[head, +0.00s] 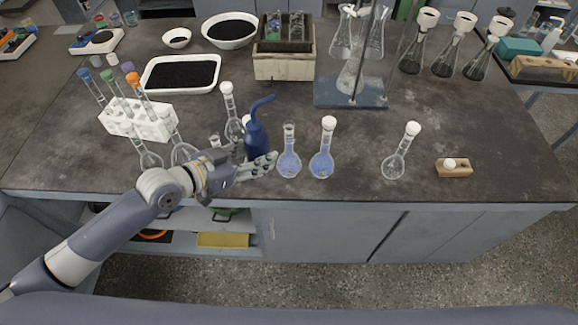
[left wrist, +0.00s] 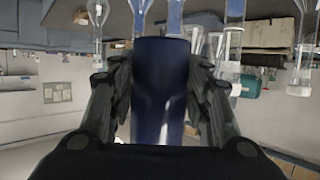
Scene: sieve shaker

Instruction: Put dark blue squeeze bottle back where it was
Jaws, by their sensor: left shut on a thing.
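The dark blue squeeze bottle (head: 256,138) stands out near the front of the bench, its bent spout pointing up and to the right. My left gripper (head: 258,166) reaches in from the left and is shut on the lower part of the bottle. In the left wrist view, the bottle (left wrist: 163,92) fills the middle, with the two fingers of my left gripper (left wrist: 162,105) on either side of it. Whether the bottle's base touches the bench is hidden by the gripper. My right gripper is not in view.
Two flasks of blue liquid (head: 289,160) (head: 321,160) stand just right of the gripper. A clear flask (head: 395,165) and a wooden block (head: 455,170) are farther right. A white tube rack (head: 150,128) and clear flasks (head: 183,152) are on the left. The centre bench (head: 290,105) is bare.

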